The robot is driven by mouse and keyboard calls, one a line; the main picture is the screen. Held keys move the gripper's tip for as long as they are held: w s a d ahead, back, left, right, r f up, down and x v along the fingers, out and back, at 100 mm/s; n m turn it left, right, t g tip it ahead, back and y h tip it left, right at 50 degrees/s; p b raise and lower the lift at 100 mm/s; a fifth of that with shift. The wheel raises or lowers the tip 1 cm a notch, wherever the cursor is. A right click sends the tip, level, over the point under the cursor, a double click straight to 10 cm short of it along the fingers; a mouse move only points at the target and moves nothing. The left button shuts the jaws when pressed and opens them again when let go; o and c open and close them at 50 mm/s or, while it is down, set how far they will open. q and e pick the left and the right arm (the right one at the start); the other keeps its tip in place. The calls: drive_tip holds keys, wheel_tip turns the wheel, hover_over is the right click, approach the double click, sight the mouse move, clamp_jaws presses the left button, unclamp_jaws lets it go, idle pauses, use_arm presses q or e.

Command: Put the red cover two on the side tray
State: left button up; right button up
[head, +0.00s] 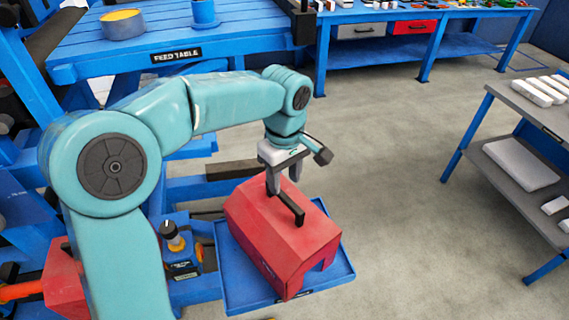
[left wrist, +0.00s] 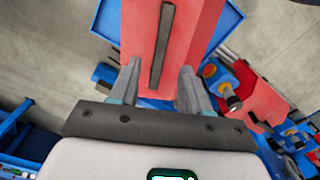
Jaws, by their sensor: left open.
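A red cover (head: 275,233) with a black bar handle (head: 287,205) on top rests on the blue side tray (head: 234,290). My left gripper (head: 284,190) is open just above the cover, with its fingers close to the handle's far end. In the left wrist view the red cover (left wrist: 190,25) and its handle (left wrist: 162,45) lie beyond the two spread fingers (left wrist: 157,88), and the handle lines up between them. I cannot tell whether the fingers touch the cover. My right gripper is not in view.
Another red part (head: 65,285) sits at the lower left behind my arm. A blue box with a black and orange knob (head: 174,240) stands left of the tray. The feed table (head: 120,40) is behind. Open floor (head: 400,200) lies right of the tray, before a grey shelf (head: 520,180).

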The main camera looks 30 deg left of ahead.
use_arm(q)
wheel_tip(320, 180, up, 5)
drive_tip(key=shift+f, duration=0.2)
drive_tip(key=shift+w+f, duration=0.1)
idle(0.4)
